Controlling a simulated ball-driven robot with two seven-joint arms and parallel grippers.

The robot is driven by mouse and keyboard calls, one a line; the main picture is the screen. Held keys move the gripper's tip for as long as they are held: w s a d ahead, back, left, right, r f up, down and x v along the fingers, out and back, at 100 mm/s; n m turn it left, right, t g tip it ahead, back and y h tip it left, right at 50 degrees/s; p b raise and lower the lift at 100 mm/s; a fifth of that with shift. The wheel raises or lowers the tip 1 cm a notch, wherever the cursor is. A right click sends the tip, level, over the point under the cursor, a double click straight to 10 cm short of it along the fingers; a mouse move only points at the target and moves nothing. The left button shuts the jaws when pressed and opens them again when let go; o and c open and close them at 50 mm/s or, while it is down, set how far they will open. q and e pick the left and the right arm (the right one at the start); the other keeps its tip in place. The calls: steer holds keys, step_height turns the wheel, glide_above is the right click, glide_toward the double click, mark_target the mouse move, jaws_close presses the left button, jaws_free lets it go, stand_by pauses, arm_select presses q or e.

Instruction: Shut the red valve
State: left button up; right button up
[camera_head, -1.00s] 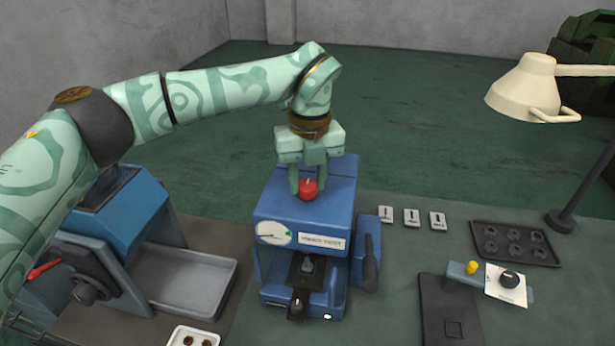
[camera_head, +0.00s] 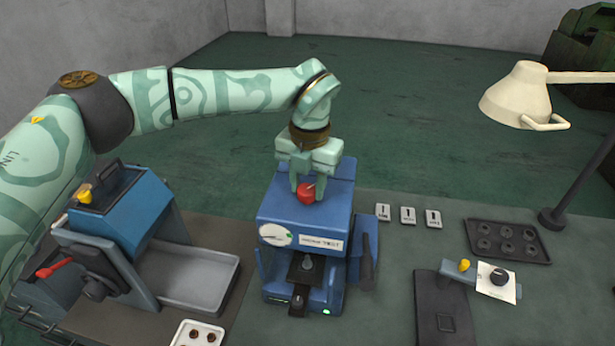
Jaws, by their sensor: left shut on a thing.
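The red valve (camera_head: 306,195) is a small red knob on top of the blue machine (camera_head: 290,222), which has a round gauge and a white label on its front. My left gripper (camera_head: 307,188) reaches down from above with its fingers on either side of the red knob, shut on it. The fingers hide part of the knob. My right gripper is not in view.
A blue machine with a red lever (camera_head: 54,268) and a grey tray (camera_head: 205,280) stand at the left. A dark tray (camera_head: 506,242) with several round recesses, a cream lamp (camera_head: 520,95) and a panel with a yellow knob (camera_head: 464,265) are at the right. Several small white tags (camera_head: 407,215) lie between.

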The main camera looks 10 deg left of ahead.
mark_target(308, 190)
arm_select(q)
steer(key=m+p, duration=0.1)
steer(key=m, duration=0.1)
steer(key=m+p, duration=0.1)
steer(key=m, duration=0.2)
steer(key=shift+r+m, duration=0.2)
steer(key=shift+m, duration=0.1)
steer(key=shift+m+p, duration=0.6)
steer(key=shift+m, duration=1.7)
steer(key=o, duration=1)
steer(key=shift+f, duration=0.1)
step_height(308, 190, up, 16)
steer(key=b, duration=0.1)
steer(key=shift+s, duration=0.2)
steer(key=shift+d, duration=0.1)
